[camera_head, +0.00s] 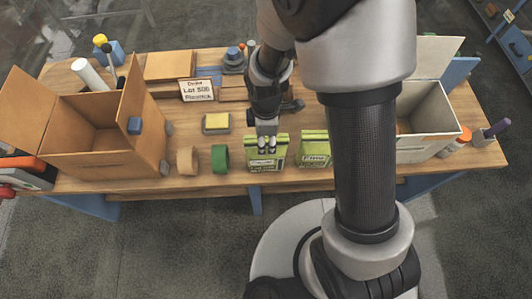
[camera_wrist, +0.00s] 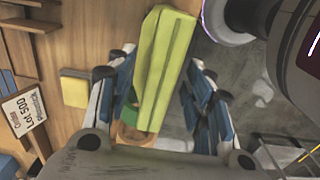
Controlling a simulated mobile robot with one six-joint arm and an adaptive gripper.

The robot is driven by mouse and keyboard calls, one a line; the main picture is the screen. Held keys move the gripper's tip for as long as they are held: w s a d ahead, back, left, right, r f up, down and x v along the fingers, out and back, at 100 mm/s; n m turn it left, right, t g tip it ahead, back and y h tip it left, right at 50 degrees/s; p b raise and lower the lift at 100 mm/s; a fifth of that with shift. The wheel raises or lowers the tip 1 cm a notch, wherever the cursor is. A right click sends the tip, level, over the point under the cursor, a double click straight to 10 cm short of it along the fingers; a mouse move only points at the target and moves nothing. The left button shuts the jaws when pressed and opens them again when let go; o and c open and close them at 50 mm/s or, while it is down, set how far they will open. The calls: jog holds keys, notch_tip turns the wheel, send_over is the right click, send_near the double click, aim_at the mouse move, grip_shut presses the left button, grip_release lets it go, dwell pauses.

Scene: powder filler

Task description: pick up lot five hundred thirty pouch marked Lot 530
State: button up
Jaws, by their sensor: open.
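Two green pouches stand near the table's front edge in the head view: a left pouch (camera_head: 264,163) and a right pouch (camera_head: 314,161). Their label print is too small to read surely, so I cannot tell which is Lot 530. My gripper (camera_head: 267,143) is over the left pouch, pointing down at its top. In the wrist view one green pouch (camera_wrist: 165,60) lies between the two blue-padded fingers of my gripper (camera_wrist: 163,82). The fingers are spread, with gaps visible on both sides.
A tan roll (camera_head: 187,160) and a green roll (camera_head: 220,158) stand left of the pouches. A yellow block (camera_head: 216,122) lies behind them. An open cardboard box (camera_head: 85,160) is at the left, a white-walled box (camera_head: 425,157) at the right. The table's front edge is close.

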jog(key=shift+f, duration=0.2)
dwell(0.5)
jog(key=shift+c, duration=0.3)
grip_shut()
dwell(0.6)
